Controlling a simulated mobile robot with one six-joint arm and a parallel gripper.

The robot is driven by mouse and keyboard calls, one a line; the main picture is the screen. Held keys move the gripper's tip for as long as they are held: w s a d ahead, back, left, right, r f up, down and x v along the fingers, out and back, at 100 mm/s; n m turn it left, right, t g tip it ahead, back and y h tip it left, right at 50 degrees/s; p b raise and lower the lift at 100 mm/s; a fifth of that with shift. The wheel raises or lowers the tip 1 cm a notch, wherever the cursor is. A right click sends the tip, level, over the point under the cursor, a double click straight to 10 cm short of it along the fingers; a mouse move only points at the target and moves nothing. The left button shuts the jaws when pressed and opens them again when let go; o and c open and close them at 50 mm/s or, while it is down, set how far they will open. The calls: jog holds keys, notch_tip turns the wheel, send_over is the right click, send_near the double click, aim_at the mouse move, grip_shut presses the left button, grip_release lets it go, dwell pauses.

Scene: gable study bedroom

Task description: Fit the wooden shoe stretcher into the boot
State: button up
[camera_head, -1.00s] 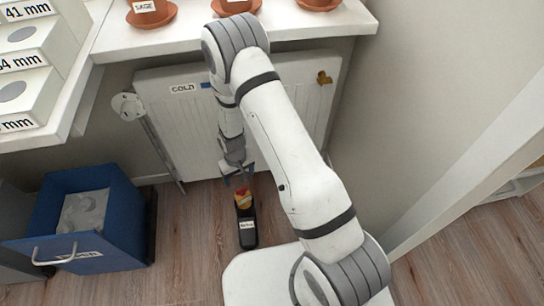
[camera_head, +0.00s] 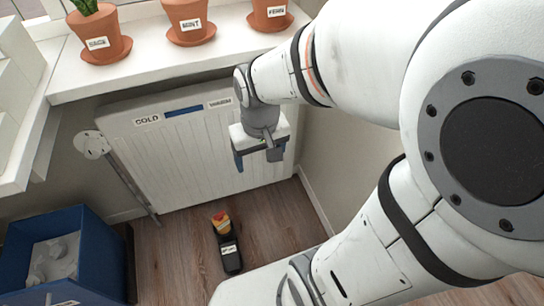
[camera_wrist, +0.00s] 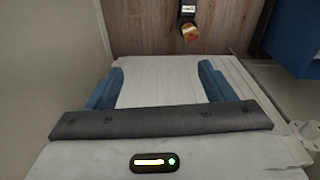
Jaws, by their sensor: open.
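A small black boot (camera_head: 231,257) with a white label is on the wood floor in front of the radiator. A tan piece with red and yellow on it, apparently the wooden stretcher (camera_head: 221,223), is at the boot's far end; I cannot tell how deep it sits in the opening. In the wrist view the labelled boot (camera_wrist: 187,12) and the tan piece (camera_wrist: 189,33) show at the top edge. My gripper (camera_head: 257,160) is open and empty, above and to the right of the boot, in front of the radiator. Its blue fingers (camera_wrist: 161,72) are wide apart.
The white radiator (camera_head: 180,150) with COLD on its label stands behind. A sill (camera_head: 160,58) with terracotta pots is above it. A blue bin (camera_head: 92,250) with grey contents is at the left. The floor between bin and boot is clear.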

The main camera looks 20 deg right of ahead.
jog(key=s, duration=0.1)
jog(key=s+d+r, duration=0.1)
jog(key=s+r, duration=0.1)
jog(key=s, duration=0.1)
jog(key=shift+s+d, duration=0.1)
jog(key=shift+d, duration=0.2)
jog(key=shift+t, duration=0.8)
jog(key=w+p+v, duration=0.2)
jog(key=p+v, duration=0.7)
jog(key=v, duration=0.1)
jog(key=w+r+p+v, duration=0.1)
jog(key=w+p+v, duration=0.1)
jog(key=p+v, duration=0.7)
jog(key=w+p+v, duration=0.2)
jog(key=p+v, duration=0.7)
jog(key=v, duration=0.1)
jog(key=shift+w+r, duration=0.1)
jog(key=shift+r, duration=0.45)
jog(key=shift+c, duration=0.4)
